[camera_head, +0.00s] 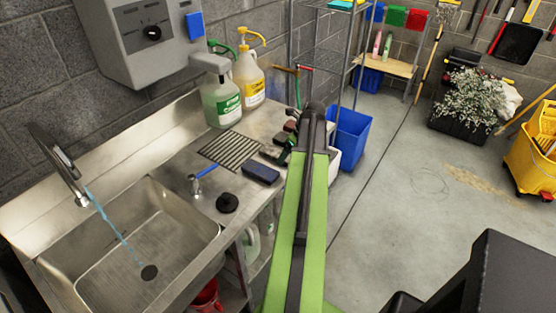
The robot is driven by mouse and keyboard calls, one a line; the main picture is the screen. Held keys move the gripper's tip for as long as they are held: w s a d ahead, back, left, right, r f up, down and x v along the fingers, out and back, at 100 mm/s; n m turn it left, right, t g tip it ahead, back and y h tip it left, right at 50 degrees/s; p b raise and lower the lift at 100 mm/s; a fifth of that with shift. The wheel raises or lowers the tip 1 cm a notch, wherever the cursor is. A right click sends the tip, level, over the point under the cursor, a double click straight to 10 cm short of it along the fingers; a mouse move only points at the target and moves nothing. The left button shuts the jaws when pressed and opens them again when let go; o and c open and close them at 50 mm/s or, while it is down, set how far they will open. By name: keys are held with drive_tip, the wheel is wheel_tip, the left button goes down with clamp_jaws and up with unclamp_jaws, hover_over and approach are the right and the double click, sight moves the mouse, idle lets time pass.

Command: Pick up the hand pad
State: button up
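A dark blue rectangular pad (261,173), which looks like the hand pad, lies flat on the steel counter right of the sink, near the front edge. My green and black arm rises from the bottom middle and bends over at the top. What appears to be my gripper (277,153), small and dark, is just beyond the pad, partly behind my arm. Its fingers are too small and dark to tell whether they are open or shut. The pad appears to lie free on the counter.
A drain grate (232,149), blue-handled tool (205,178) and black round stopper (227,202) lie near the pad. Green-labelled (222,100) and yellow-labelled (248,77) pump bottles stand behind. Water runs into the sink (125,245) at left. The floor right of the counter is mostly clear.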

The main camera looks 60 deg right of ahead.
drive_tip(key=shift+b+x, duration=0.3)
drive_tip(key=shift+x, duration=0.7)
drive_tip(key=shift+s+r, duration=0.1)
drive_tip(key=shift+r, duration=0.05)
drive_tip(key=shift+c, duration=0.4)
drive_tip(key=c, duration=1.4)
drive_tip(key=shift+r+p, duration=0.1)
drive_tip(key=shift+p, duration=0.2)
